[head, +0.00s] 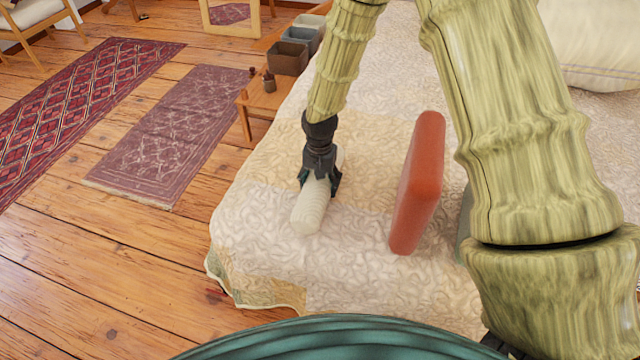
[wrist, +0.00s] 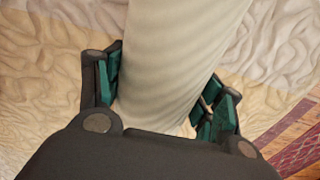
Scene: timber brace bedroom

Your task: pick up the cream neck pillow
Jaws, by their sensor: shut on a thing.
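The cream neck pillow (head: 311,208) is a ribbed, roll-shaped cushion on the bed, near the bed's left edge in the head view. My gripper (head: 320,185) is over it from above, with one finger on each side, shut on it. In the wrist view the pillow (wrist: 175,75) runs up between the green finger pads of my gripper (wrist: 165,100). The palm hides its near end. I cannot tell whether the pillow is clear of the quilt.
A red cushion (head: 417,185) stands upright on the quilted bed (head: 265,215), right of the pillow. A green item (head: 464,225) is partly hidden behind my arm. A small wooden table (head: 262,98) and bins (head: 288,58) stand beyond the bed's left side. Wooden floor and rugs lie left.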

